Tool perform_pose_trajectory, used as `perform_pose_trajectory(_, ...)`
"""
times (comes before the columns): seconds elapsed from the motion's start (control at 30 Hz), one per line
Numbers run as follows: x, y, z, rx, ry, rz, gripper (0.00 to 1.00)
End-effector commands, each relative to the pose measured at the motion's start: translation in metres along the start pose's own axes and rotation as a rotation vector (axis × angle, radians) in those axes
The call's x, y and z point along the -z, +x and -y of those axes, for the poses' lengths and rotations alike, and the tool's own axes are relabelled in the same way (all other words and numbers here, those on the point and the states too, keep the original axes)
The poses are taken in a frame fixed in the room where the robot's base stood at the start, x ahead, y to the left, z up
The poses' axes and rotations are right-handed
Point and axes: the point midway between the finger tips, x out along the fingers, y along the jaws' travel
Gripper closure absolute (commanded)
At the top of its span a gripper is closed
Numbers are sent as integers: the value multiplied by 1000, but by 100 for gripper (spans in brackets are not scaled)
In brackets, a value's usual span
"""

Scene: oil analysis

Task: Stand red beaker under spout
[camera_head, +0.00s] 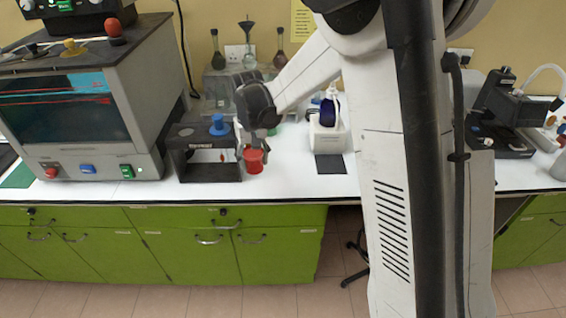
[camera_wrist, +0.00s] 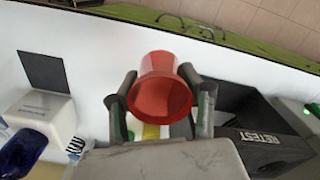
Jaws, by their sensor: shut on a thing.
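In the wrist view my gripper (camera_wrist: 160,98) is shut on the beaker (camera_wrist: 163,95), one finger on each side. The beaker looks held over the white bench; I cannot tell if its base touches. A black open-fronted stand (camera_head: 183,173) with a blue knob (camera_head: 218,125) is just left of the beaker. No spout is clearly visible; which fixture has it I cannot tell.
A white holder with a dark blue bottle (camera_head: 328,113) stands to the right, with a dark mat (camera_head: 330,164) in front. A large grey machine (camera_head: 90,110) is at the left. Glass flasks (camera_head: 280,60) stand behind. White bench lies clear between beaker and mat.

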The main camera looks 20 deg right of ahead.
Motion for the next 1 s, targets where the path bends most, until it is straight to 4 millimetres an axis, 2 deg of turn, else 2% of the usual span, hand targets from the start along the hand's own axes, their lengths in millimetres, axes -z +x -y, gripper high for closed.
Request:
perform_pose_trajectory(0.13,10,5,-12,0,0,0,82)
perform_pose_trajectory(0.6,56,57,-84,0,0,0,82)
perform_pose_trajectory(0.8,63,66,-96,0,-1,0,82)
perform_pose_trajectory(1.0,64,79,-97,0,-2,0,82)
